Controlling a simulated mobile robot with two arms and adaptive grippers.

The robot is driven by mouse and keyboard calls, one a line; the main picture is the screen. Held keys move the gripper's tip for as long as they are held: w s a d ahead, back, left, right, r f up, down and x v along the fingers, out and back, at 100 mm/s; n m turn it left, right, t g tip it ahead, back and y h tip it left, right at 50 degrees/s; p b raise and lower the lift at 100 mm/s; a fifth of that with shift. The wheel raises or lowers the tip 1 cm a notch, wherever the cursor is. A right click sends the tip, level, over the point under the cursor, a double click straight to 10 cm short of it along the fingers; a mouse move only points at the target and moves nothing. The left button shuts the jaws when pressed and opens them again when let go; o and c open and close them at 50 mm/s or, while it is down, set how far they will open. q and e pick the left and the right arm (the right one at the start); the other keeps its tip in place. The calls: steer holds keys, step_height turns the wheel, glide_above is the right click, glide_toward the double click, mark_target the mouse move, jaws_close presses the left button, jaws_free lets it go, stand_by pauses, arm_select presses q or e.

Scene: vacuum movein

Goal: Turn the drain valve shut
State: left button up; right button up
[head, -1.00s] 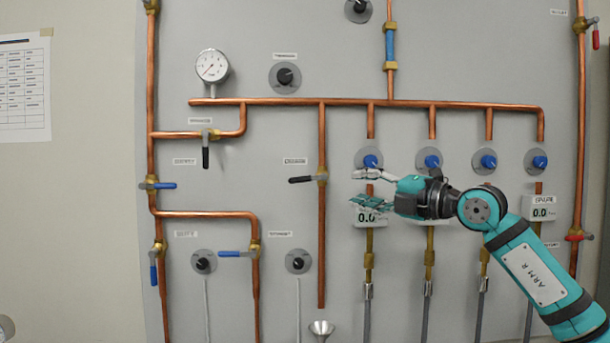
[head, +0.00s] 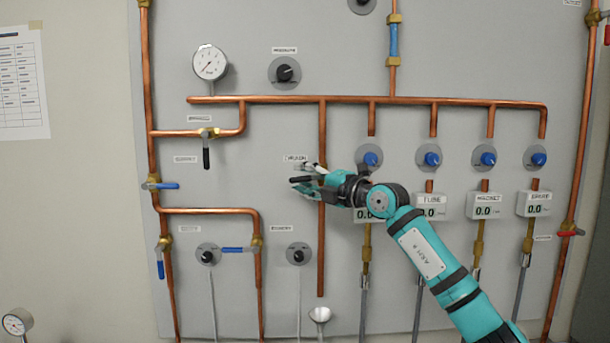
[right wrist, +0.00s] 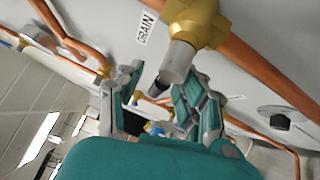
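The drain valve sits on the vertical copper pipe in the middle of the panel. Its black lever (head: 301,180) points left, across the pipe, in the head view. In the right wrist view its brass body (right wrist: 198,22) is next to a DRAIN label, and the lever's dark end (right wrist: 156,89) shows between the fingers. My right gripper (head: 304,179) is at the valve, with one finger above the lever and one below; it also shows in the right wrist view (right wrist: 162,90). The fingers are apart, and I see no clear grip on the lever. My left gripper is out of view.
A funnel (head: 320,314) is below the drain pipe. Blue knobs (head: 371,159) and digital displays (head: 482,205) are right of the valve. A blue-handled valve (head: 238,250) and a black knob (head: 298,256) lie lower left. A pressure gauge (head: 210,62) is at upper left.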

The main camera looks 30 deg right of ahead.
jaws_close()
stand_by(0.5)
steer(key=shift+a+f+b, duration=0.1)
steer(key=shift+f+b, duration=0.05)
steer(key=shift+b, duration=0.25)
steer(key=shift+m+t+b, duration=0.3)
steer(key=shift+m+b, duration=0.1)
steer(key=shift+m, duration=0.1)
steer(key=shift+r, duration=0.4)
